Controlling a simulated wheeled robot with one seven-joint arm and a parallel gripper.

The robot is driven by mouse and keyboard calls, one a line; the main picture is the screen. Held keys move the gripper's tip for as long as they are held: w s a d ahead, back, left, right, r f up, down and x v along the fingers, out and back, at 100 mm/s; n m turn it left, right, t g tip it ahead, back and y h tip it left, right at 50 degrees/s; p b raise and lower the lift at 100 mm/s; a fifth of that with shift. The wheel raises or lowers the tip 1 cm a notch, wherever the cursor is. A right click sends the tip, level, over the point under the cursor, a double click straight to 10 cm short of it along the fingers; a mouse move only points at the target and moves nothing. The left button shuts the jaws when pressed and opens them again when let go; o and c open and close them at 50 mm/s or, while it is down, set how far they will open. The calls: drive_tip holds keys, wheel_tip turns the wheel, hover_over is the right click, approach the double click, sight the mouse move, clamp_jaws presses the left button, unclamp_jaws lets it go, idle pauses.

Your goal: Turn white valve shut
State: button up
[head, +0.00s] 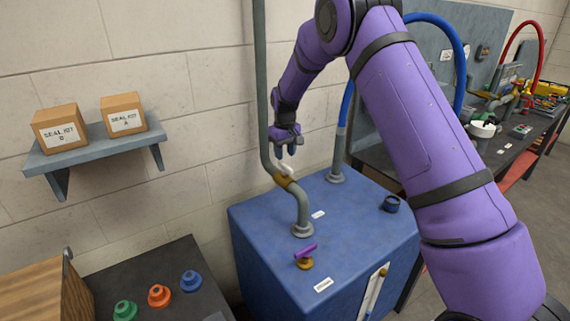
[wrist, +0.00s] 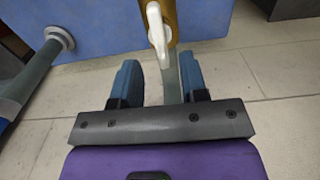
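The white valve handle (head: 287,169) sits on a brass valve body (head: 283,181) in a grey pipe above the blue tank. In the wrist view the white handle (wrist: 157,30) is at top centre, pointing down the picture along the brass body (wrist: 170,14). My gripper (head: 290,149) is just above the handle in the head view. In the wrist view my gripper (wrist: 160,72) is open, its two blue fingers apart with nothing gripped. I cannot tell whether anything touches.
The blue tank (head: 265,255) has a purple-handled valve (head: 306,250) and a dark blue cap (head: 391,204) on top. A grey upright pipe (head: 261,70) runs beside my arm. A shelf (head: 95,150) with two seal kit boxes hangs left. A cluttered bench (head: 515,155) stands right.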

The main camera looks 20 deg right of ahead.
sight(285, 164)
drive_tip(key=shift+f, duration=2.3)
clamp_jaws()
